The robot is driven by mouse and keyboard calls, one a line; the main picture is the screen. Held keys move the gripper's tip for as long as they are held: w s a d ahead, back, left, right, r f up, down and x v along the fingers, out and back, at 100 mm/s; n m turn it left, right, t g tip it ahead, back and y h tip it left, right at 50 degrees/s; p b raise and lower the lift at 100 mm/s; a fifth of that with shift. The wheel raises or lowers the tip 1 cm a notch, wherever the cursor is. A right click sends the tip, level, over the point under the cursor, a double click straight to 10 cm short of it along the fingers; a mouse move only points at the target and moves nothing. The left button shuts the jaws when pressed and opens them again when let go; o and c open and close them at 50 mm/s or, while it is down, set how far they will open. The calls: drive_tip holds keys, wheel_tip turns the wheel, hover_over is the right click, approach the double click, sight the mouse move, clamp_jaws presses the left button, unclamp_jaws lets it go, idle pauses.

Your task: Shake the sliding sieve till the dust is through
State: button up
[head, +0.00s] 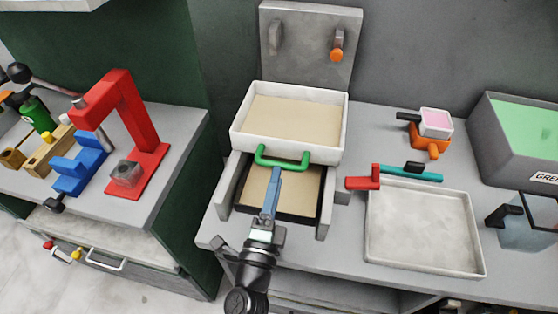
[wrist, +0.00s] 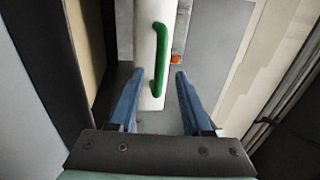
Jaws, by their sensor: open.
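The sliding sieve is a white-walled box (head: 240,138) with a sandy layer (head: 292,119) inside, on grey rails at the back of the bench. Its green handle (head: 283,162) is on the front wall; it also shows in the wrist view (wrist: 159,55). Below and in front lies a dark-edged tray with sandy dust (head: 305,188). My gripper (head: 275,172) has blue fingers and reaches up over this tray to the handle. In the wrist view my gripper (wrist: 159,75) is open, with the handle's near end between its fingertips. I cannot tell whether they touch it.
A grey rail (head: 326,200) flanks the lower tray on the right. A white shallow tray (head: 425,272) and a red-and-teal tool (head: 410,174) lie to the right. A grey upright plate (head: 310,30) with an orange-ended peg stands behind. A red press (head: 135,115) is on the left bench.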

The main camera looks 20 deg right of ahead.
sight(279, 163)
drive_tip(key=shift+x, duration=2.35)
clamp_jaws()
drive_tip(key=shift+a, duration=0.1)
